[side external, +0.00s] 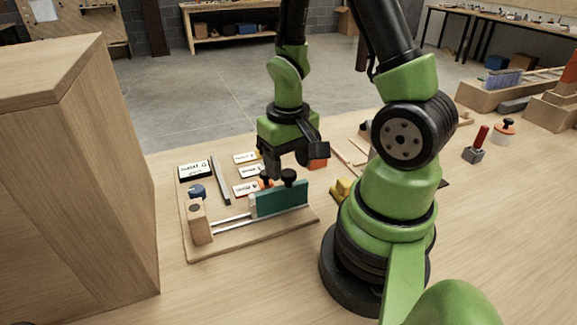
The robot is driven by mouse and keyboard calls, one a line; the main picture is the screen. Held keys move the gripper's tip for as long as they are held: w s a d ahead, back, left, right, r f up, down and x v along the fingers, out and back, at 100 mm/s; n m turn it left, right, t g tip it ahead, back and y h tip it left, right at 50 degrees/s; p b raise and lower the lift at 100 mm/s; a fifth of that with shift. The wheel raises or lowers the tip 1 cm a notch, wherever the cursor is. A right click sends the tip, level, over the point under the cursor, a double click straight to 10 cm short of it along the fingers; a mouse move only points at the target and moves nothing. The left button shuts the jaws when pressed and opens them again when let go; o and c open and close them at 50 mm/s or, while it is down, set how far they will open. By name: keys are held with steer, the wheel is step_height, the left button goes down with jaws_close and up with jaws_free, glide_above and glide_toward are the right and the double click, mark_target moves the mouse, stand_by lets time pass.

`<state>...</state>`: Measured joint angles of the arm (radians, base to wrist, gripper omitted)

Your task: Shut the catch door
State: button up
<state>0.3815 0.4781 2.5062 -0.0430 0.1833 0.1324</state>
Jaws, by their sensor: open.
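The teal panel (280,200), which looks like the catch door, stands upright on a wooden base board (240,246). Two dark knobs (289,176) show at its top edge. Pale rails (232,222) run left from the panel to a wooden block (199,224) at the board's left end. A bare stretch of rail lies between the panel and the block. My gripper (288,163) is open, pointing down above and just behind the panel's top. I cannot tell whether a finger touches a knob. Part of the area behind the panel is hidden.
Several labelled cards (246,171), a grey bar (221,180) and a blue round piece (197,191) lie behind the rails. A tall wooden cabinet (110,190) stands on the left. A red-handled tool (476,146) stands at the right. The front table area is clear.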

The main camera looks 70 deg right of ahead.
steer(key=shift+f, duration=0.7)
jaws_close()
steer(key=w+a, duration=0.6)
jaws_free()
steer(key=shift+r, duration=0.15)
step_height(320, 180, up, 10)
stand_by(0.4)
